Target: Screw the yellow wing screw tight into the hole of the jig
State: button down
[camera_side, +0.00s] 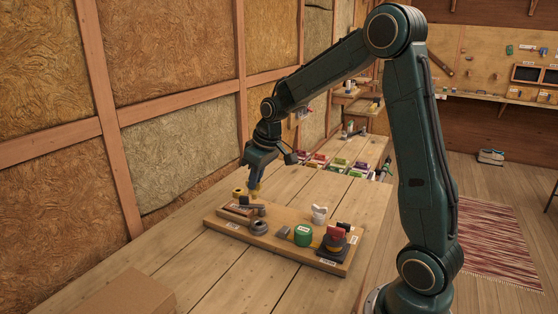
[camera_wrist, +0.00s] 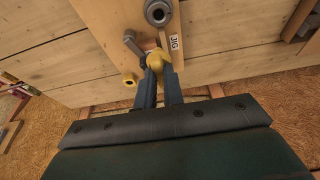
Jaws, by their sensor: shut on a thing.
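The yellow wing screw (camera_wrist: 157,60) is between the fingertips of my gripper (camera_wrist: 160,72), which is shut on it. In the side view my gripper (camera_side: 254,184) points down over the left end of the wooden board, with the screw's yellow (camera_side: 255,194) just below it. The jig (camera_side: 238,209) is a low block at that end of the board, beside the "JIG" label (camera_wrist: 175,43). The screw is right over or at the jig. The fingers and the screw hide the hole, so I cannot tell how deep the screw sits.
A grey lever (camera_wrist: 133,44) lies close beside the screw. A yellow ring-shaped piece (camera_wrist: 130,79) is left of my fingers. The board (camera_side: 215,222) also carries a grey ring (camera_side: 258,228), a green cylinder (camera_side: 303,235) and a red-topped block (camera_side: 335,238).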

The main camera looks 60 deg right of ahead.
jog(key=shift+s+a, duration=0.5)
jog(key=shift+s, duration=0.35)
jog(key=shift+f, duration=0.15)
jog(key=shift+f, duration=2.7)
jog(key=shift+f, duration=1.65)
jog(key=c, duration=1.4)
grip_release()
jog(key=shift+c, duration=0.2)
jog(key=v, duration=1.3)
jog(key=shift+r, duration=0.35)
